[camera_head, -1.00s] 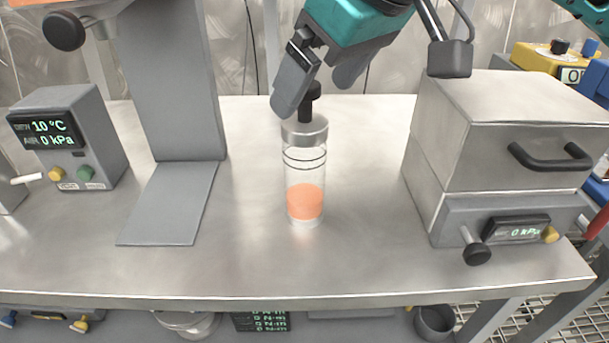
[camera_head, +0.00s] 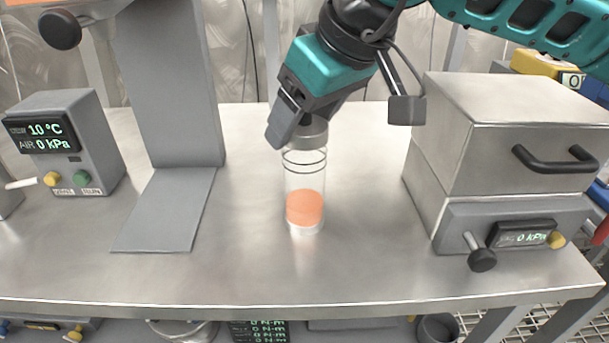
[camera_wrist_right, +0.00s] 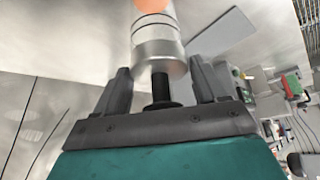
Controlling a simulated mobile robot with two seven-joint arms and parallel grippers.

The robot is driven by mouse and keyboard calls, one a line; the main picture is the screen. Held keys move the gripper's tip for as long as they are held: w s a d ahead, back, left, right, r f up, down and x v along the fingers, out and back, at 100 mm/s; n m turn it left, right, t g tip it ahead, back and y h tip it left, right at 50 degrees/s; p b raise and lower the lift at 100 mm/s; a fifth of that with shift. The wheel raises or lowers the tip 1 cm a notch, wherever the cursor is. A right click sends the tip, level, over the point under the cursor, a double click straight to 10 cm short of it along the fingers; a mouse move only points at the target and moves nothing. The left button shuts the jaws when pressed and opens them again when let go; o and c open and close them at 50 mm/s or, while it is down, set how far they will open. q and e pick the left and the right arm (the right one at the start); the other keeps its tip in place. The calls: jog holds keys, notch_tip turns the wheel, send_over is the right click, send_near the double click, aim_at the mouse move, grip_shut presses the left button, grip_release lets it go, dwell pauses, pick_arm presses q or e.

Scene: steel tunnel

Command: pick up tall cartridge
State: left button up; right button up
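The tall cartridge (camera_head: 305,185) stands upright on the steel bench, a clear cylinder with orange material low inside, dark rings and a grey metal cap. My right gripper (camera_head: 298,128) is over its top, with one finger in front of the cap's left side; the other finger is mostly hidden in the head view. In the right wrist view the cartridge (camera_wrist_right: 155,40) lies between the spread fingers of my right gripper (camera_wrist_right: 162,80), with the black knob (camera_wrist_right: 162,92) between them. Small gaps show beside the cap. My left gripper is not in view.
A steel box with a black handle (camera_head: 520,120) stands to the right on the bench (camera_head: 250,270). To the left are a grey upright stand (camera_head: 170,90) with a flat foot and a display unit (camera_head: 65,145). The bench in front of the cartridge is clear.

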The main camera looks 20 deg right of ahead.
grip_shut()
dwell(0.5)
jog(key=shift+r, duration=0.1)
